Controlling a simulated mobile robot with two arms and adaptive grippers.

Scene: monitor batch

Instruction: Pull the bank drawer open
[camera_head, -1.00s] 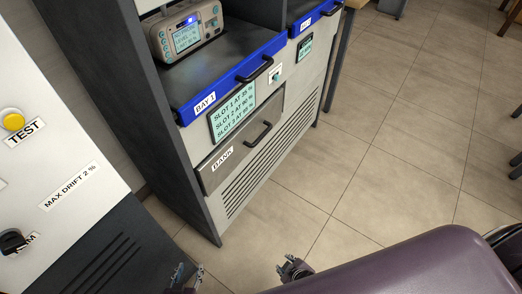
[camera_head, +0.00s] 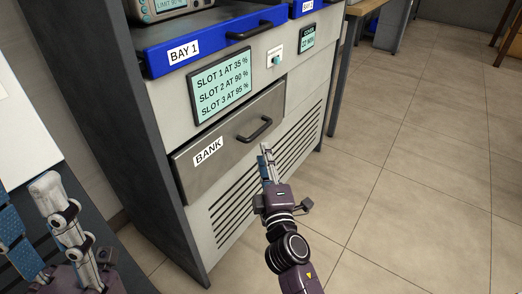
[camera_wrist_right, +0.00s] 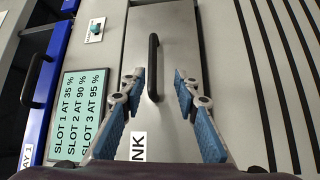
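The bank drawer (camera_head: 220,150) is a grey metal front with a BANK label, low in the cabinet. It looks shut. Its dark bar handle (camera_head: 254,129) also shows in the right wrist view (camera_wrist_right: 153,65). My right gripper (camera_head: 265,152) is in front of the drawer, just below the handle in the head view. In the right wrist view its two fingers (camera_wrist_right: 159,78) are apart, with the handle between and ahead of their tips; I see no contact. My left gripper (camera_head: 22,190) is at the lower left, fingers apart and empty, away from the drawer.
Above the drawer are a slot display (camera_head: 221,86), a small teal switch (camera_head: 276,57) and the blue BAY 1 tray (camera_head: 212,40) with its own handle. A slatted vent (camera_head: 232,213) is below. Tiled floor on the right is clear.

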